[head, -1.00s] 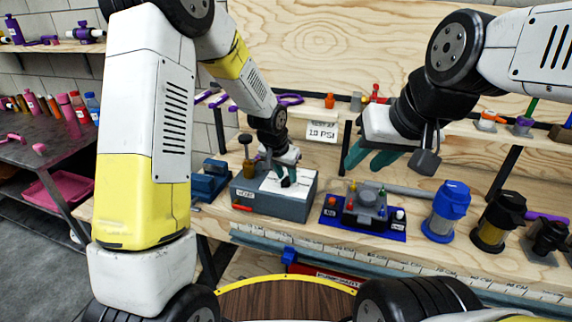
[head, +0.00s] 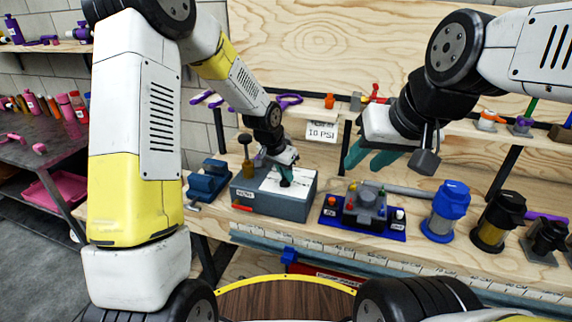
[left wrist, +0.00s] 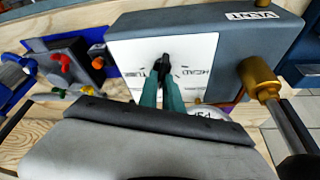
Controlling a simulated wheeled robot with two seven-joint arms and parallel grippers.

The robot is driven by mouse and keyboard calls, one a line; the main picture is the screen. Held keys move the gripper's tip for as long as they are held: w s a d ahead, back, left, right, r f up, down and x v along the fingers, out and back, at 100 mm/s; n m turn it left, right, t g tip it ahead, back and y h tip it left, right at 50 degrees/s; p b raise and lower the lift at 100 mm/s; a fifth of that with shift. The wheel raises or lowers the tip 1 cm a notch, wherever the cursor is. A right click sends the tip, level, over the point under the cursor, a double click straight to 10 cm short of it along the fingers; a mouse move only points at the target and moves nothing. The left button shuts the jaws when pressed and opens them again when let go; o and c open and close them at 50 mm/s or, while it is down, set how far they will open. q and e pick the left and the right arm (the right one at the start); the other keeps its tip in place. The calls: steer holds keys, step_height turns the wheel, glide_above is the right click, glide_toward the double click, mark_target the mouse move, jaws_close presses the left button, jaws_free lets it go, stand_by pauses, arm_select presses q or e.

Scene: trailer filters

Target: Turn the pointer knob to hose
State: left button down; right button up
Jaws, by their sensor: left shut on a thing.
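The grey box (head: 300,205) on the bench has a white plate (left wrist: 122,56) on its face. In the left wrist view the plate carries dark words at each side of a small black pointer knob (left wrist: 163,63); one looks like HEAD and another like TUBE. I cannot make out a hose mark. My left gripper (head: 285,180) is over the plate. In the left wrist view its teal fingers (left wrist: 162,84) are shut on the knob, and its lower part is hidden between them. My right gripper (head: 371,160) hangs empty above the bench, fingers apart.
A brass-coloured post (left wrist: 258,75) stands by the box. A blue mat (head: 372,230) with a grey device and small coloured knobs lies to its right. Blue (head: 448,210) and black (head: 496,222) filter housings stand further right. A blue vise-like tool (head: 208,180) sits left.

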arm_select(q)
steer(key=shift+m+g+h, duration=0.4)
steer(key=shift+m+g, duration=0.1)
steer(key=shift+m, duration=1.4)
steer(key=c, duration=1.5)
jaws_free()
steer(key=shift+r, duration=0.1)
steer(key=v, duration=0.7)
steer(key=shift+s+a+r, duration=0.1)
steer(key=shift+a+r, duration=0.15)
